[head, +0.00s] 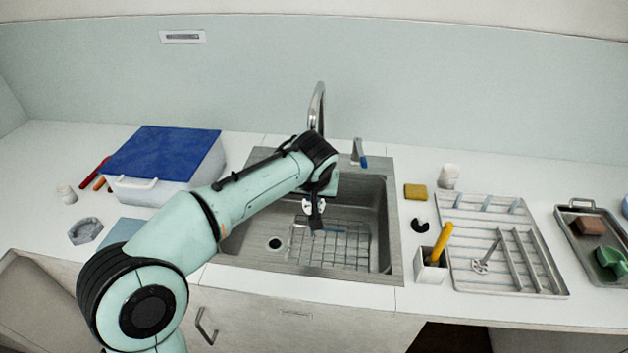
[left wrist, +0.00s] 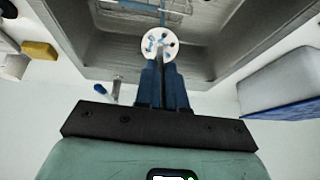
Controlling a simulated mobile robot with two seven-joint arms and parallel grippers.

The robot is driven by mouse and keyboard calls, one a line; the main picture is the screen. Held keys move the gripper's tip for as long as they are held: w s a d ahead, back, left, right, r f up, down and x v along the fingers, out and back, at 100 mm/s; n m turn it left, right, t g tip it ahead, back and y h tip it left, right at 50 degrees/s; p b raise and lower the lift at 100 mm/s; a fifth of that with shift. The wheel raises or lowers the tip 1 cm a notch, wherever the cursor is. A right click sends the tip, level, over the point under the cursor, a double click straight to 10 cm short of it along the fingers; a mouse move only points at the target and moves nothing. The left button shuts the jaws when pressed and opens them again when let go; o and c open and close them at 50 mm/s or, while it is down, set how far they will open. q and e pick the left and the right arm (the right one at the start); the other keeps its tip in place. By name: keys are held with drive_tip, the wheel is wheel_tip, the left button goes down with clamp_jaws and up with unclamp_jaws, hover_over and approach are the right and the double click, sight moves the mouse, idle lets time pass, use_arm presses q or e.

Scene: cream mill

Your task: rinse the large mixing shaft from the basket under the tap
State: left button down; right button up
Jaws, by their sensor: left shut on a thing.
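My left gripper (head: 316,215) points down over the sink (head: 393,215), below the tap (head: 317,105) in the picture. It is shut on what looks like the large mixing shaft. Its pale round head with several openings (left wrist: 158,46) sits at the fingertips in the left wrist view, where my gripper (left wrist: 162,68) is closed. In the head view only a small white part of it (head: 307,205) shows; the rest is hidden by my gripper. The wire basket (head: 350,258) stands in the sink below. No running water is visible. My right gripper is not in view.
A blue-handled lever (head: 360,155) stands right of the tap. A white box with a blue lid (head: 160,150) is at left. At right are a yellow sponge (head: 415,191), a holder with a yellow handle (head: 431,265) and a rack (head: 530,285) with a smaller shaft (head: 485,260).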

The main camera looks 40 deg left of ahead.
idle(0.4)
use_arm(q)
drive_tip(key=s+d+r, duration=0.3)
drive_tip(key=s+r, duration=0.1)
idle(0.5)
